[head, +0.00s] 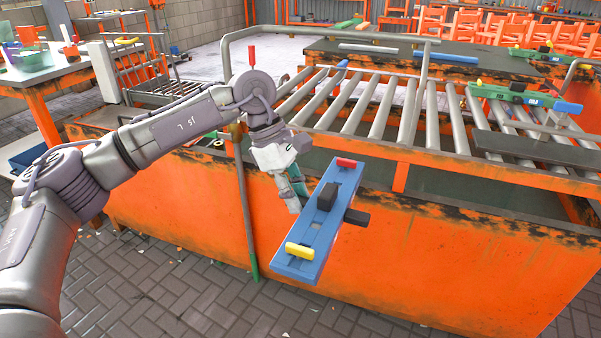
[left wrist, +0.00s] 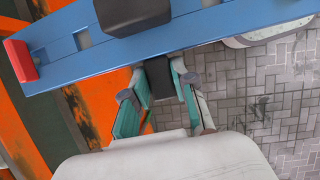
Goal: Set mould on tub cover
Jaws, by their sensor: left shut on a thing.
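The mould (head: 325,232) is a long blue bar with a yellow end piece, a red end piece and black blocks. It hangs tilted in the air in front of the orange tub wall. It also crosses the top of the left wrist view (left wrist: 215,32). My left gripper (head: 293,190) is at its left side. In the left wrist view its teal fingers (left wrist: 155,100) are shut on a black block under the bar. A dark flat panel (head: 535,150) lies at the right; I cannot tell whether it is the tub cover. My right gripper is not in view.
A roller conveyor (head: 370,105) with an orange frame and grey rails runs behind the mould. Green and blue bars (head: 515,94) lie at its right. A dark bench (head: 400,57) stands behind. Paved floor (head: 150,285) is clear at the lower left.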

